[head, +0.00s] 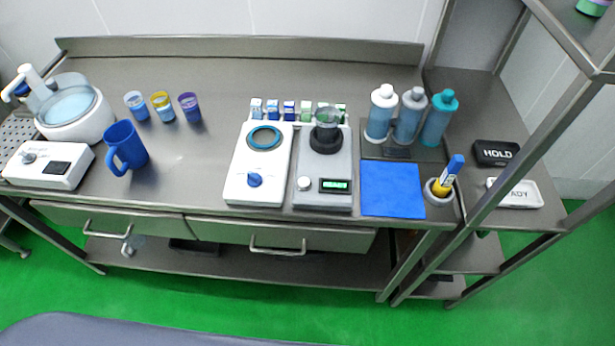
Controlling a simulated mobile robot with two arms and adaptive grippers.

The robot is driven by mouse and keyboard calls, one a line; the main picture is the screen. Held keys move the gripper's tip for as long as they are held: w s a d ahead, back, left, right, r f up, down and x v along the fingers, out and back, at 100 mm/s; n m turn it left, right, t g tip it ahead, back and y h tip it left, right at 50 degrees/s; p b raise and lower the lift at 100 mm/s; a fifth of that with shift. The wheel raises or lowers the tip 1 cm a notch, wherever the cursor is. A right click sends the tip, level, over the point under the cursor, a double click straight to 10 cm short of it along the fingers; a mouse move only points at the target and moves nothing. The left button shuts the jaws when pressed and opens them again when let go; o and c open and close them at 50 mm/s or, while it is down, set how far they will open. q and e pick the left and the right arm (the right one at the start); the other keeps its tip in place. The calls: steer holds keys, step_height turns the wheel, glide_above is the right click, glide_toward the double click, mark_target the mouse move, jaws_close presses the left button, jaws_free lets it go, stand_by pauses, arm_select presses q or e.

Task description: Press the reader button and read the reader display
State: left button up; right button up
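A grey reader-like device (323,170) stands on the steel bench right of centre. It has a lit green display (334,185) at its front right, with characters too small to read surely. A round pale button (304,183) sits left of the display. Another white box (48,164) at the far left has a dark display and a round knob; I cannot tell from labels which one is called the reader. Neither of my grippers is in view.
A white plate device (258,187) with a blue knob adjoins the grey device on its left. Several small boxes stand behind. A blue mat (392,189), bottles (408,116) and a pen holder (439,192) stand right. A blue mug (125,147) is left. A shelf post crosses the right side.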

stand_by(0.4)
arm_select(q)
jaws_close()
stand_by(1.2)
